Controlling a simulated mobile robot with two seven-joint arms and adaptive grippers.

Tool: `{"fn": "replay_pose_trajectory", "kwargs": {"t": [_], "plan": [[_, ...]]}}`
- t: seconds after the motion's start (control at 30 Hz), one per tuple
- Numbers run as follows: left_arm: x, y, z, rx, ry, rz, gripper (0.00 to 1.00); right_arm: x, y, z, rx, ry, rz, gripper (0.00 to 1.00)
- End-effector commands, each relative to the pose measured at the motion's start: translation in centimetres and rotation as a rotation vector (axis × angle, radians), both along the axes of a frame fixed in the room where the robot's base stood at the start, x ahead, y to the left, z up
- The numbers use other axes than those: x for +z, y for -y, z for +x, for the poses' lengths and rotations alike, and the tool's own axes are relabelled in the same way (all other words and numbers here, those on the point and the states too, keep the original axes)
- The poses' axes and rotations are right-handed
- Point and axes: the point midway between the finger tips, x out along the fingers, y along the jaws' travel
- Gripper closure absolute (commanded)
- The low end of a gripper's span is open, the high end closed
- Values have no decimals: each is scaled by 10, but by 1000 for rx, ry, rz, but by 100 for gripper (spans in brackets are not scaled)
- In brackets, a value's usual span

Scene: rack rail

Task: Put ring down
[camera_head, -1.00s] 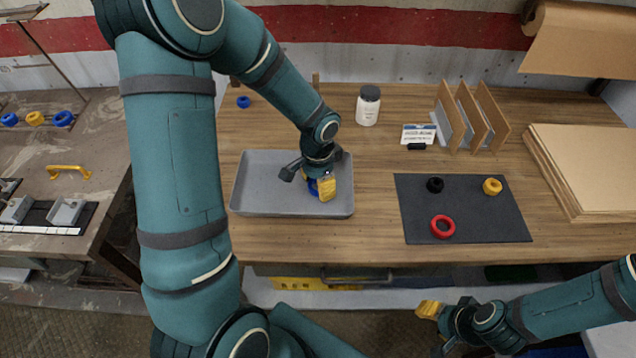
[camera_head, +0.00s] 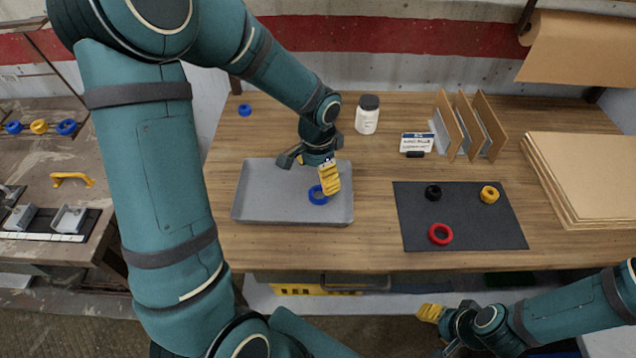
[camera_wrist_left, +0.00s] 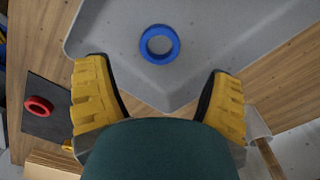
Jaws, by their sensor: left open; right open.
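A blue ring (camera_head: 318,195) lies flat in the grey tray (camera_head: 262,209), towards the tray's right side. My left gripper (camera_head: 329,178) is above the right part of the tray, just over the ring. In the left wrist view the ring (camera_wrist_left: 159,44) lies beyond and between the spread yellow fingertips (camera_wrist_left: 158,92), clear of both. My left gripper is open and empty. My right gripper (camera_head: 430,312) is in front of the table's front edge, low at the right, away from the tray.
A dark mat (camera_head: 470,232) holds a black ring (camera_head: 433,192), a yellow ring (camera_head: 489,194) and a red ring (camera_head: 440,234). A white bottle (camera_head: 367,115) stands behind the tray. Another blue ring (camera_head: 244,109) lies at the back left. Bare wood separates tray and mat.

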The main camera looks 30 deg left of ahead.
Motion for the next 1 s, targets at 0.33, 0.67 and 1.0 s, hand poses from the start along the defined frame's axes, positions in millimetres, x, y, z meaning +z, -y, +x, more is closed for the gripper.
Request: {"fn": "replay_pose_trajectory", "kwargs": {"t": [0.33, 0.67, 1.0], "plan": [[50, 0, 0, 0, 1, 0, 18, 11, 1, 4, -6, 8, -2, 53], [53, 0, 0, 0, -1, 0, 18, 11, 1, 4, -8, 10, -2, 53], [55, 0, 0, 0, -1, 0, 18, 14, 1, 4, -7, 10, -2, 53]]}}
